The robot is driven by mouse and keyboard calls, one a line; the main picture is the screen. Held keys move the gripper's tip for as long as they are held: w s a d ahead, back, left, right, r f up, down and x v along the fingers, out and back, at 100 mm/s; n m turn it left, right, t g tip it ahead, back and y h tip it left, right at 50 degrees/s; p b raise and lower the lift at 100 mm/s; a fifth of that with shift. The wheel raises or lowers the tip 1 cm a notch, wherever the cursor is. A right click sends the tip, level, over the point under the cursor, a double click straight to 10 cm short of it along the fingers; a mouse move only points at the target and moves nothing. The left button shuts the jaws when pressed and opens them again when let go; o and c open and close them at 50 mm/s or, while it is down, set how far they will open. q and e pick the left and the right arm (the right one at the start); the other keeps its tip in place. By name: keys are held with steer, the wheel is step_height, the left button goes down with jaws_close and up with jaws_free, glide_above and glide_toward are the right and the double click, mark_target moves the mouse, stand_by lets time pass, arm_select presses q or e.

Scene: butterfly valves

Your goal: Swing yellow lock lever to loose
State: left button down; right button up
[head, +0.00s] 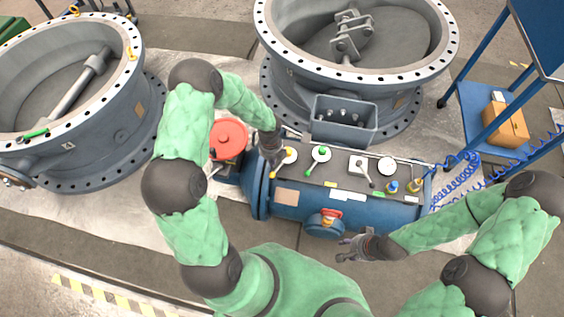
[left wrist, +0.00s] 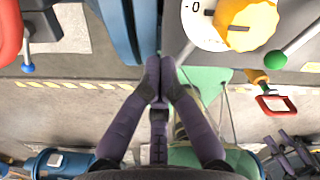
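A yellow knob (left wrist: 250,25) sits on a white dial marked 0 in the left wrist view. In the head view a yellow-marked dial (head: 290,155) is at the left end of the blue console, beside my left gripper (head: 275,158). In the left wrist view my left gripper (left wrist: 160,72) has its fingertips together, left of and below the knob, apart from it, with nothing visible between them. A small yellow lever (head: 130,53) lies on the left valve's flange. I cannot tell which yellow part is the lock lever. My right gripper (head: 350,248) is open and empty in front of the console.
The blue console (head: 345,207) carries several dials and levers, including a green knob (head: 322,151), and a red-handled valve (head: 330,216) on its front. A red round cap (head: 229,137) is left of it. Large grey valves (head: 355,85) stand behind and left. A blue cart (head: 490,115) is at right.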

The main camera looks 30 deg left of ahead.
mark_target(280, 166)
arm_select(q)
steer(key=shift+f, duration=0.2)
steer(key=shift+f+b, duration=1.2)
steer(key=shift+f, duration=0.55)
steer(key=shift+d, duration=0.1)
